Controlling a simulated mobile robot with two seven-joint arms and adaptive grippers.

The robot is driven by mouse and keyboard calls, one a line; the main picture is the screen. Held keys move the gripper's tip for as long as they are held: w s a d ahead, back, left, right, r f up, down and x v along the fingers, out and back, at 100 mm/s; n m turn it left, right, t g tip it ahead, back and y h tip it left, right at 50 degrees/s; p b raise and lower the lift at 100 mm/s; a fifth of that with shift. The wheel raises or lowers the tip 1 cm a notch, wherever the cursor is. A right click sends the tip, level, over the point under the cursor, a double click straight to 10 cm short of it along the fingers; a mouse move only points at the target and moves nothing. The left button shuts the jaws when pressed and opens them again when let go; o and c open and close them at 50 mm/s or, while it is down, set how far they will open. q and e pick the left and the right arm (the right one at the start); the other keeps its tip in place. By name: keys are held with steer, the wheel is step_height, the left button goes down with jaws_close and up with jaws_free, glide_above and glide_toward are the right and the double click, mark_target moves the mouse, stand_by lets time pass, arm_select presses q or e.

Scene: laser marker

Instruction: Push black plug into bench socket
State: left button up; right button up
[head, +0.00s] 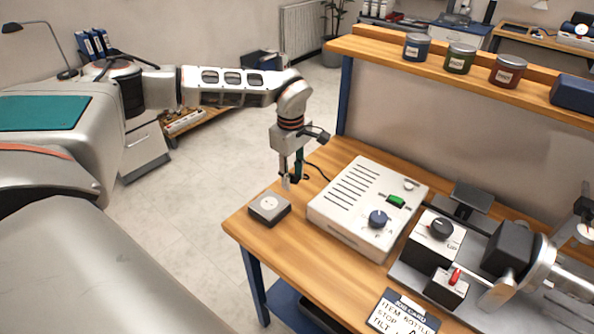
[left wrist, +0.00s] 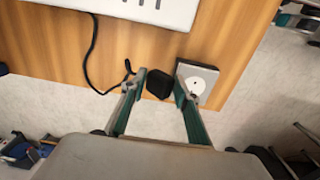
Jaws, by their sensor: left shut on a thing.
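The bench socket (head: 269,206) is a grey box with a round white face, on the left front corner of the wooden bench. It also shows in the left wrist view (left wrist: 203,78), just right of my fingers. My left gripper (head: 291,182) points down just behind the socket in the head view. It is shut on the black plug (left wrist: 158,84), a dark block between the fingertips in the left wrist view. In the head view the plug is small and mostly hidden by the fingers. I cannot tell its exact height above the bench. My right gripper is not in view.
A black cord (head: 317,172) runs on the bench beside a white control box (head: 350,215) with a blue knob. The marking machine (head: 480,250) stands to the right, with a sign card (head: 402,315) in front. A shelf (head: 480,75) with jars is behind.

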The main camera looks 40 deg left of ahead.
mark_target(272, 202)
arm_select(q)
steer(key=shift+s+a+p, duration=0.2)
steer(key=shift+s+p, duration=0.15)
steer(key=shift+s, duration=0.2)
steer(key=shift+s+a+p, duration=0.2)
steer(key=shift+s+p, duration=0.1)
steer(key=shift+s, duration=0.25)
steer(key=shift+s+a, duration=0.2)
steer(key=shift+s, duration=0.25)
steer(key=shift+s+a+p, duration=0.2)
steer(key=shift+s+p, duration=0.4)
steer(key=shift+s+a+p, duration=0.35)
steer(key=shift+s+p, duration=0.05)
steer(key=shift+s, duration=0.7)
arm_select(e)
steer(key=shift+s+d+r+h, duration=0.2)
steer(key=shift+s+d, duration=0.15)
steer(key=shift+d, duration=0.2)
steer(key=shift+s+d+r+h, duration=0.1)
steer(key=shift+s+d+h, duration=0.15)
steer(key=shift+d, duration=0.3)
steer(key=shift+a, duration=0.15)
arm_select(q)
steer(key=shift+f, duration=0.3)
steer(key=shift+a+f, duration=0.1)
steer(key=shift+f, duration=0.5)
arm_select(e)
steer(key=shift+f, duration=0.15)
